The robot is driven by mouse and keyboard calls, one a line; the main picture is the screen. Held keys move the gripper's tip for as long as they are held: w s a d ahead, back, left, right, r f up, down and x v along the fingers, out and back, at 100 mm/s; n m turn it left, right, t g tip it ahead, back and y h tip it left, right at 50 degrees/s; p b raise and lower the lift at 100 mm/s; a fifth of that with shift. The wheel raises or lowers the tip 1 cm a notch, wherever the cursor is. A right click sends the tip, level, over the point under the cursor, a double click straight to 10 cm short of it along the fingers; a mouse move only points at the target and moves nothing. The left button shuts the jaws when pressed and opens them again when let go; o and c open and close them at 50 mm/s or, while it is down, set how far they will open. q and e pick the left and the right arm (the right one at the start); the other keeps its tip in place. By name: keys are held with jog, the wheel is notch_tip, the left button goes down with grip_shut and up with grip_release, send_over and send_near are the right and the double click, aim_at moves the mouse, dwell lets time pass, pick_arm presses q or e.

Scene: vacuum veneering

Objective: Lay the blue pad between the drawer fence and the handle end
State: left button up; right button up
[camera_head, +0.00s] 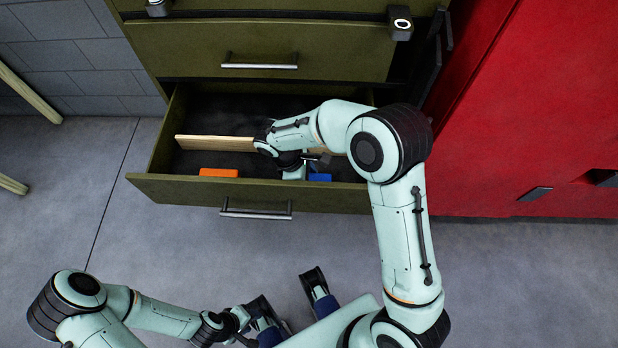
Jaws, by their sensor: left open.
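The blue pad (320,177) shows partly in the open green drawer, near the inside of its front panel. The drawer fence (215,142) is a light wooden strip across the drawer, behind the pad. The handle end is the front panel (168,187) with its bar handle (256,213). My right gripper (293,172) is down in the drawer, just left of the visible blue. My arm hides part of the fence, and I cannot tell whether the jaws hold the pad. My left gripper (289,298) is open and empty in front of the drawer.
An orange block (218,172) lies in the drawer's front section, left of my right gripper. Closed green drawers (260,45) stand above and behind. A red cabinet (540,110) stands at the right.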

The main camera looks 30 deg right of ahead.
jog(key=o, duration=1)
jog(key=shift+o, duration=0.2)
jog(key=p+v, duration=0.2)
jog(key=v, duration=1)
jog(key=shift+d+r, duration=0.1)
jog(key=shift+r, duration=0.05)
